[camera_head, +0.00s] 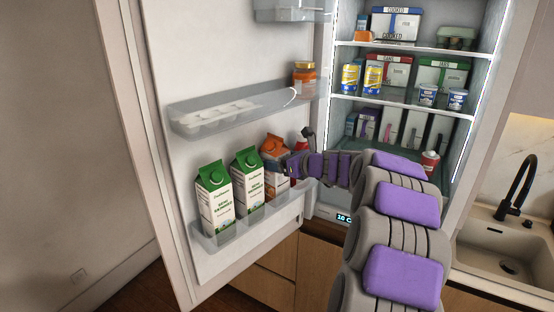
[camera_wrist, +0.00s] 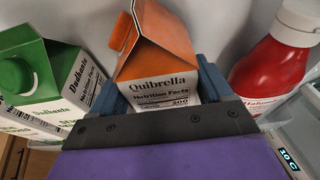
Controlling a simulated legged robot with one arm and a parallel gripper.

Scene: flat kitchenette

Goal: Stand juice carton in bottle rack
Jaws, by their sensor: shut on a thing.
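The juice carton (camera_head: 277,147), orange-topped with a gabled roof, is at the right part of the bottle rack (camera_head: 262,221), the clear lower bin on the open fridge door. My gripper (camera_head: 291,165) is shut on the carton from its right side. In the wrist view the carton (camera_wrist: 157,52) sits between the two blue-grey fingers of my gripper (camera_wrist: 157,92), its label facing me. The carton looks upright or nearly so. Its base is hard to make out, so I cannot tell whether it touches the rack floor.
Two green-capped milk cartons (camera_head: 214,197) (camera_head: 247,180) stand left of the juice carton in the rack. A red bottle (camera_wrist: 275,65) is close on its right. The door shelf above (camera_head: 228,112) holds an egg tray and a jar (camera_head: 304,79). Stocked fridge shelves (camera_head: 400,102) are at the right.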

